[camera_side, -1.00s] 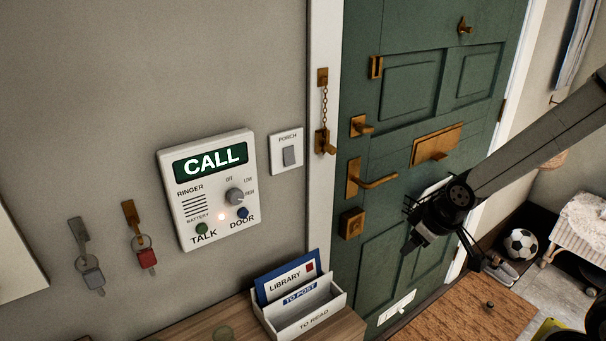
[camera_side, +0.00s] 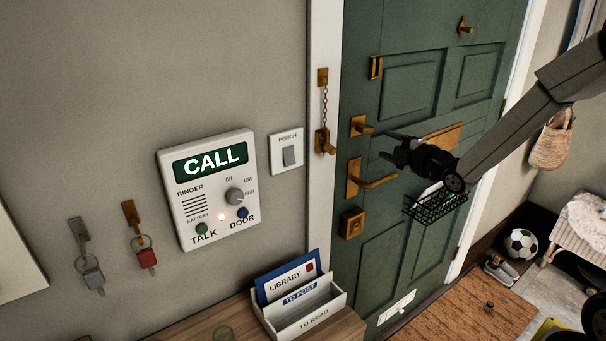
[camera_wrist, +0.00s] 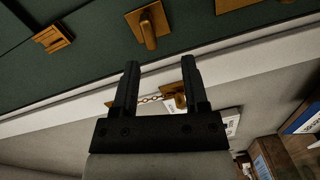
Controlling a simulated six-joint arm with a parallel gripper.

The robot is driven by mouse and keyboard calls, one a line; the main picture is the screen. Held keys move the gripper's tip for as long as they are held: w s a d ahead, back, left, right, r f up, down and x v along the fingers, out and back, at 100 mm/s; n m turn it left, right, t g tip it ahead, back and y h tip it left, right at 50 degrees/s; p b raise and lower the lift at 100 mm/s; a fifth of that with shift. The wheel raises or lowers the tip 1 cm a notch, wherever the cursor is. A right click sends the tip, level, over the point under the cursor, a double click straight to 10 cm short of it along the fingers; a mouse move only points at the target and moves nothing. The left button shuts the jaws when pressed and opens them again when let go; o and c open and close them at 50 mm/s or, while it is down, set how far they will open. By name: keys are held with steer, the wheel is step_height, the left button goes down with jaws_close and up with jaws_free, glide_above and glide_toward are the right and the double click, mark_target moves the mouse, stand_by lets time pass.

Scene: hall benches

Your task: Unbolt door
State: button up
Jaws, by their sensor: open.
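The green door (camera_side: 410,95) is shut in its white frame. A brass bolt turn (camera_side: 361,126) sits on a square plate near the door's left edge, its knob pointing right; it also shows in the wrist view (camera_wrist: 148,26), beyond the fingertips. My gripper (camera_side: 385,145) is open and empty, just right of and slightly below the bolt turn, its fingers pointing left. The two fingers also show apart in the wrist view (camera_wrist: 160,64). Nothing is between them, and they appear clear of the bolt turn.
A brass lever handle (camera_side: 378,181) is just below my gripper, with a square lock (camera_side: 351,223) lower. A chain (camera_side: 325,103) hangs on the frame. The letter basket (camera_side: 436,207) is below my arm. The CALL intercom (camera_side: 208,188) is on the left wall.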

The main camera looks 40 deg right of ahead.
mark_target(369, 131)
steer(key=shift+w+d+r+n+t, duration=0.15)
steer(key=shift+r+n+t, duration=0.25)
steer(key=shift+r+n, duration=0.1)
steer(key=shift+w, duration=3.9)
jaws_close()
